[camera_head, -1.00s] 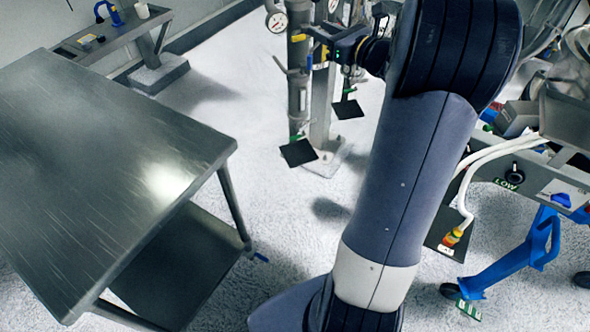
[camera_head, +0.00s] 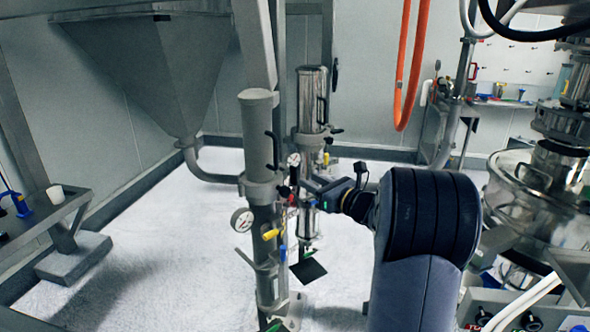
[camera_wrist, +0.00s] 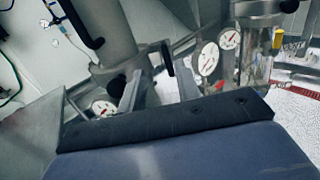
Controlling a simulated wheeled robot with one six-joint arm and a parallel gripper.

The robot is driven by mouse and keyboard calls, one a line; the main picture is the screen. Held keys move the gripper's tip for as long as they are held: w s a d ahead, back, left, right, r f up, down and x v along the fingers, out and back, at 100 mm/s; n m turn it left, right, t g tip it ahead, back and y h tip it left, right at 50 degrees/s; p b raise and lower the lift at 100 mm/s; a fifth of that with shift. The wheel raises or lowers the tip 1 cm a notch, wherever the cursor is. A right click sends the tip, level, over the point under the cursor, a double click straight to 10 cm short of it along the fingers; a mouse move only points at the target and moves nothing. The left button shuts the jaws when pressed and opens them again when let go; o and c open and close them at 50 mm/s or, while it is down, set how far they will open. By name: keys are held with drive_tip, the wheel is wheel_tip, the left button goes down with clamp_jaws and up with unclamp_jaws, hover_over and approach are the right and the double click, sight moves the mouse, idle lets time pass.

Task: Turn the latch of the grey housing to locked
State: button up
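The grey housing (camera_head: 258,130) is an upright cylinder on a column, with a black handle on its right side. In the wrist view the grey housing (camera_wrist: 118,38) stands at upper left with a black handle. Small dark fittings show near its lower end; I cannot tell which is the latch or how it is set. My gripper (camera_wrist: 158,88) points toward this area, its two pale fingers apart with nothing seen between them. In the head view my gripper (camera_head: 308,186) is just right of the grey housing, partly hidden by fittings; contact cannot be told.
A steel and clear housing (camera_head: 312,100) stands just behind to the right. A pressure gauge (camera_head: 242,220) and a yellow lever (camera_head: 271,234) sit low on the front column. An orange hose (camera_head: 402,90) hangs above. Steel sifter equipment (camera_head: 540,185) stands right. Floor at left is open.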

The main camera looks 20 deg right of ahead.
sight(296, 173)
drive_tip(key=p+x, duration=0.2)
drive_tip(key=x, duration=0.3)
drive_tip(key=shift+w, duration=0.45)
drive_tip(key=shift+w+f, duration=0.15)
drive_tip(key=shift+w, duration=0.4)
drive_tip(key=shift+c, duration=0.5)
clamp_jaws()
